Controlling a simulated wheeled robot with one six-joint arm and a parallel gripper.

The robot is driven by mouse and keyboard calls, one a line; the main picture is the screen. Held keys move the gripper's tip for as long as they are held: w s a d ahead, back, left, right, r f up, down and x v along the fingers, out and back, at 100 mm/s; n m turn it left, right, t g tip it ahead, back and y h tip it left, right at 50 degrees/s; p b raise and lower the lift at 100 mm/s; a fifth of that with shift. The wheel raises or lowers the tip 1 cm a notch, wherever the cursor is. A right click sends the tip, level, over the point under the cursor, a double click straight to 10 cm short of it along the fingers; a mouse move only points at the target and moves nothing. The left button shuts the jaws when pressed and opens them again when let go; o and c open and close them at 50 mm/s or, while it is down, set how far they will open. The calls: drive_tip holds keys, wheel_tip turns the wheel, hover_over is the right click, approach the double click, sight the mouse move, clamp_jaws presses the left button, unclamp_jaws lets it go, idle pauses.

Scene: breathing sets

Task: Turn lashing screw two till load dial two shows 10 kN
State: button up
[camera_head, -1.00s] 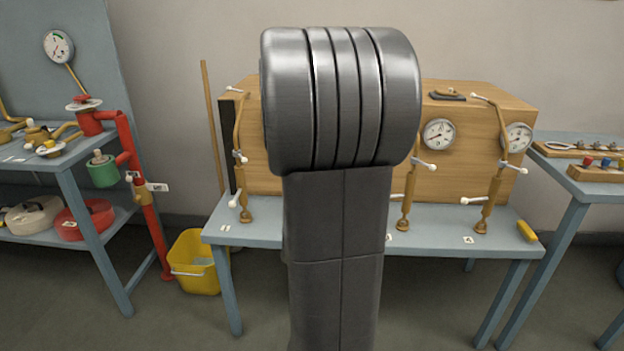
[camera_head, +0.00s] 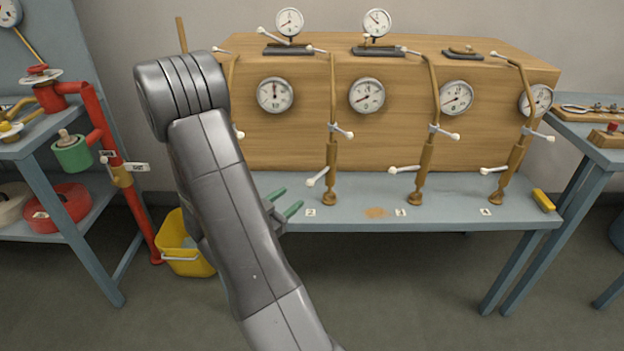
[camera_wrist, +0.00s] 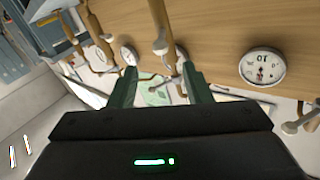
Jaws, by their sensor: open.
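Lashing screw two (camera_head: 331,172) is a brass turnbuckle standing on the bench behind the tag reading 2, with pale handles at its middle and lower end. Load dial two (camera_head: 366,96), taken by order from the left, is a round white dial on the wooden box front; its reading is too small to tell. My gripper (camera_head: 292,197) has two green fingers, apart and empty, left of screw two's lower end and not touching it. In the wrist view the open fingers (camera_wrist: 160,78) have brass screws beyond them and a dial (camera_wrist: 263,66) to the right; I cannot tell which dial.
Screw three (camera_head: 424,170) and screw four (camera_head: 511,170) stand farther right. My arm mostly hides the leftmost screw. A yellow block (camera_head: 543,200) lies at the bench's right end. A yellow bucket (camera_head: 187,258) stands on the floor at left, beside a red pipe (camera_head: 139,215).

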sight(309, 184)
drive_tip(key=x, duration=1.1)
drive_tip(key=shift+w+d, duration=0.15)
drive_tip(key=shift+w, duration=0.1)
clamp_jaws()
